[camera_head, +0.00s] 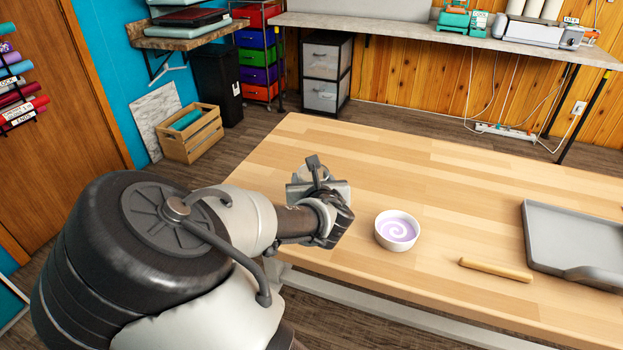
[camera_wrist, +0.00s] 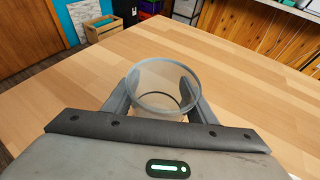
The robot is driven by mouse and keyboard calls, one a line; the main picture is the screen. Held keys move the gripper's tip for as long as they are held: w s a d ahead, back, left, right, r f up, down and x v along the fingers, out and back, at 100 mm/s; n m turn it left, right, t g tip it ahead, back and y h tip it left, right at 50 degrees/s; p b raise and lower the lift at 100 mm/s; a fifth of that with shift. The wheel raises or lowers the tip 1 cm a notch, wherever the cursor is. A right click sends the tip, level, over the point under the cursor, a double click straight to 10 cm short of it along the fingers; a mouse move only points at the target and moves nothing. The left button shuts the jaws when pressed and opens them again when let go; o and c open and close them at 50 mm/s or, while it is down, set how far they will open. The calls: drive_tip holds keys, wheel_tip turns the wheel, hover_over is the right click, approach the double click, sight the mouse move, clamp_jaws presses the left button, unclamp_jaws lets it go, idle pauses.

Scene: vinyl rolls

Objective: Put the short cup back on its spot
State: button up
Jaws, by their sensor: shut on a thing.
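My gripper (camera_wrist: 160,100) is shut on a short clear cup (camera_wrist: 164,78). In the wrist view the cup sits between the two fingers, open rim toward the camera, and looks empty. In the head view my gripper (camera_head: 320,190) is over the left part of the wooden table (camera_head: 450,170); there my wrist and gripper hide most or all of the cup. I cannot tell whether the cup touches the table. No marked spot for the cup can be made out.
A white bowl with a lilac swirl (camera_head: 397,230) stands just right of my gripper. A wooden stick (camera_head: 496,269) and a grey tray (camera_head: 575,240) lie farther right. The table's back and middle are clear. A wooden crate (camera_head: 190,134) is on the floor.

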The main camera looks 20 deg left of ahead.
drive_tip(key=shift+f+b, duration=0.4)
drive_tip(key=shift+f, duration=0.3)
drive_tip(key=shift+f+b, duration=0.4)
drive_tip(key=shift+f, duration=0.2)
drive_tip(key=shift+f, duration=0.15)
idle(0.3)
drive_tip(key=o, duration=1.8)
drive_tip(key=shift+o, duration=0.2)
drive_tip(key=shift+s+d+p, duration=0.25)
drive_tip(key=shift+s+d, duration=0.35)
drive_tip(key=shift+s, duration=0.8)
drive_tip(key=shift+s+d+p, duration=0.2)
drive_tip(key=shift+s+d, duration=0.4)
drive_tip(key=shift+s, duration=0.75)
drive_tip(key=shift+s+d+p, duration=0.25)
drive_tip(key=shift+s+d, duration=0.35)
drive_tip(key=shift+s, duration=0.8)
